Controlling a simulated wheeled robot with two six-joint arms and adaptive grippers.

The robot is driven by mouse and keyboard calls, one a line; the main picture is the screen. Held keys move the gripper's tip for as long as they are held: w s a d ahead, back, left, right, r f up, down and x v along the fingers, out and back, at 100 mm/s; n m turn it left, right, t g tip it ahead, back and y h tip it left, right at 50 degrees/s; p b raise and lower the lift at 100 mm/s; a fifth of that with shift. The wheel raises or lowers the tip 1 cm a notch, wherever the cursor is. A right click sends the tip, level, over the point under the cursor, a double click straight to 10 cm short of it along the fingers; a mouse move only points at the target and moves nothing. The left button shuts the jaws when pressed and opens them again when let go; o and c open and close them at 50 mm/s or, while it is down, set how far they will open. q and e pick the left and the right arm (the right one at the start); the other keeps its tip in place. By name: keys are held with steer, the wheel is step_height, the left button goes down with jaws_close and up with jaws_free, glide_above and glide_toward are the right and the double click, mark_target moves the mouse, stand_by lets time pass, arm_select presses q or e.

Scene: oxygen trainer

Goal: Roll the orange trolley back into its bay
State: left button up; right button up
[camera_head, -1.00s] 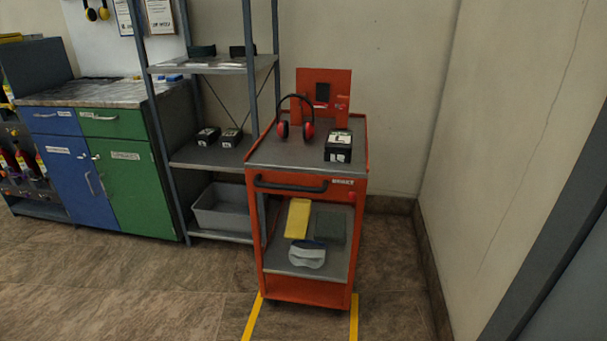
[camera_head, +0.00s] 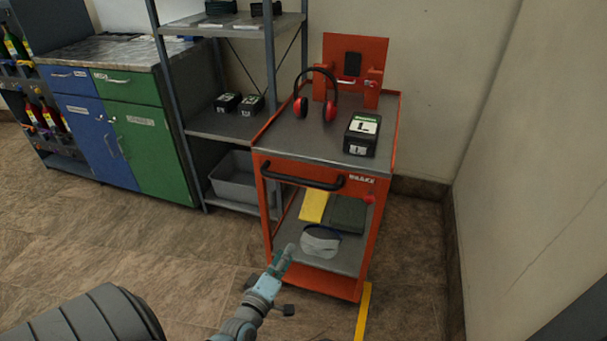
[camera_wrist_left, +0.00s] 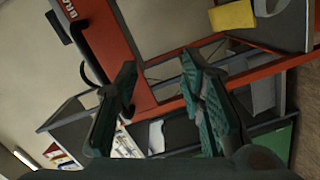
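The orange trolley (camera_head: 374,235) stands upright by the wall, with a black handle (camera_head: 300,177) across its front top edge. Yellow floor tape (camera_head: 363,308) of the bay shows at its front right; the tape on its left side does not show. My left gripper (camera_head: 279,263) is low in front of the trolley, below the handle and apart from it. In the left wrist view the gripper (camera_wrist_left: 165,92) has its two fingers spread with nothing between them. That view also shows the trolley's orange frame (camera_wrist_left: 113,38) and black handle (camera_wrist_left: 91,52). My right gripper is not in view.
Red earmuffs (camera_head: 328,108) and a black box (camera_head: 361,136) stand on the trolley top; cloths and a mask (camera_head: 320,240) lie on its lower shelf. A grey shelf rack (camera_head: 215,124) is close on the left. The floor at front left (camera_head: 150,255) is clear.

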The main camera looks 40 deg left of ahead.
mark_target(299, 181)
arm_select(q)
step_height(299, 181, up, 10)
steer(key=w+a+n+t+y, duration=0.1)
steer(key=a+n+t+y, duration=0.1)
steer(key=n, duration=0.3)
steer(key=b+x, duration=0.1)
steer(key=x, duration=0.6)
steer(key=b+x, duration=0.1)
steer(key=x, duration=0.6)
steer(key=shift+w+r, duration=0.2)
steer(key=shift+r, duration=0.05)
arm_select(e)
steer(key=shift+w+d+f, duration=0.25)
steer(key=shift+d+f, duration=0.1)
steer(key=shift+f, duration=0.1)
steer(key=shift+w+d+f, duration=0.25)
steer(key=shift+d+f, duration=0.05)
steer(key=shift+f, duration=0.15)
arm_select(q)
steer(key=c, duration=0.8)
jaws_close()
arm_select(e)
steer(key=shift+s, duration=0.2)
